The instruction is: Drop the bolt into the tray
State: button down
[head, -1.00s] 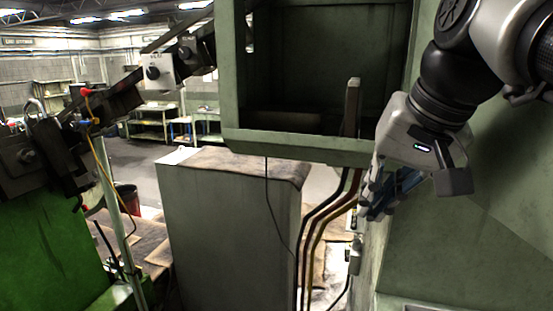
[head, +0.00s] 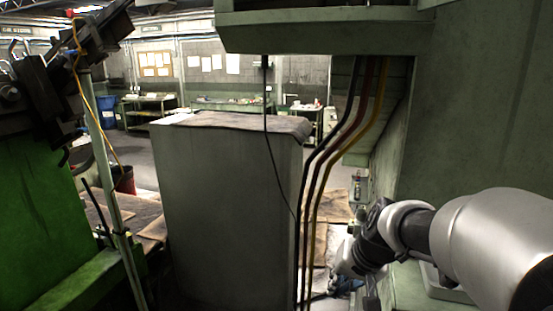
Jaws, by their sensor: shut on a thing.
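My gripper (head: 341,284) is low in the head view, right of the hanging cables, and points down. It is small and partly dark there, and its fingers are shut on the bolt. The bolt itself is too small and hidden to make out. A pale-rimmed, shallow grey shape (head: 437,283) shows partly behind my arm at the lower right; I cannot tell whether it is the tray. No other tray is clear in view.
A grey cabinet (head: 225,215) with a worn top stands left of my gripper. Black, red and yellow cables (head: 325,175) hang between them. A green machine body (head: 470,110) rises at the right. Green machinery (head: 40,215) stands at the far left.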

notch_tip(320, 180, down, 6)
jog(key=b, duration=0.1)
jog(key=shift+s+b, duration=0.2)
jog(key=shift+b, duration=0.1)
